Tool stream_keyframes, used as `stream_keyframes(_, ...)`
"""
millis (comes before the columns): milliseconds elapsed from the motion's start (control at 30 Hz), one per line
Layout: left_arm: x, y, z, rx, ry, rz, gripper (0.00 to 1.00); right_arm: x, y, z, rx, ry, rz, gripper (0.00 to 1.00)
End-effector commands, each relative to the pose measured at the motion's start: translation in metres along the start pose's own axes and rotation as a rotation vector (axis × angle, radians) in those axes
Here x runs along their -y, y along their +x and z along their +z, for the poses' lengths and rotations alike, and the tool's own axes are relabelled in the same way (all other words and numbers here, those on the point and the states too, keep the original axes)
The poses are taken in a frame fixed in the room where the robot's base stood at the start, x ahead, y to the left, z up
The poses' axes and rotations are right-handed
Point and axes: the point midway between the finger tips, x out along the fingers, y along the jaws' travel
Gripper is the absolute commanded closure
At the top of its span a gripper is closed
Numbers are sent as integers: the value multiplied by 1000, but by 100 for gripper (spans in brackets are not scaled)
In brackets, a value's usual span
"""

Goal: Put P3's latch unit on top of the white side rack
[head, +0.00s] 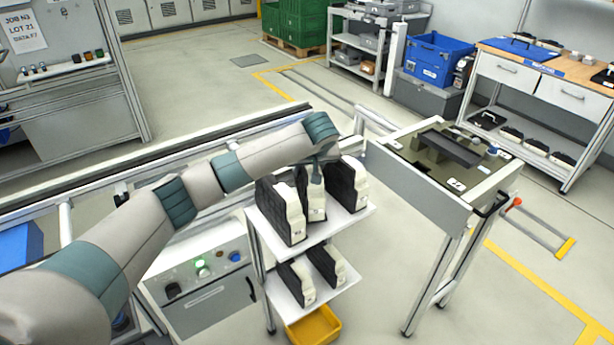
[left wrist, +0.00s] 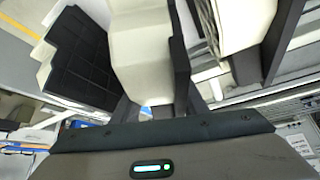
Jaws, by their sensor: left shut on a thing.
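My left gripper (head: 317,172) is shut on the middle black-and-cream latch unit (head: 313,204) above the top shelf of the white side rack (head: 338,225). The held unit is upright, between a left unit (head: 280,208) and a right unit (head: 347,184) on that shelf. I cannot tell whether its base touches the shelf. In the left wrist view the cream side of the held unit (left wrist: 143,55) fills the middle, with neighbouring units on both sides. Its lower part is hidden. I cannot read which unit is P3's. My right gripper is not in view.
The rack's lower shelf holds two more units (head: 297,280), with a yellow bin (head: 314,326) below. A pallet station (head: 420,190) with a dark fixture stands close on the right. A control box (head: 203,290) stands left of the rack. A rail line runs behind my arm.

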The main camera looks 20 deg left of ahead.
Motion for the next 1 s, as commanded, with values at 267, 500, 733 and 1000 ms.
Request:
stream_keyframes(267, 0, 22, 14, -1, 0, -1, 91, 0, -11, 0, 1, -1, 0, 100)
stream_keyframes(500, 0, 24, 15, -1, 0, 0, 91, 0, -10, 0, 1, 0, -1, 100)
stream_keyframes(733, 0, 26, 17, 0, 0, -1, 42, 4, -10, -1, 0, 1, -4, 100)
stream_keyframes(1000, 0, 26, 16, 0, 0, -1, 42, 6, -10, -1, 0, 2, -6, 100)
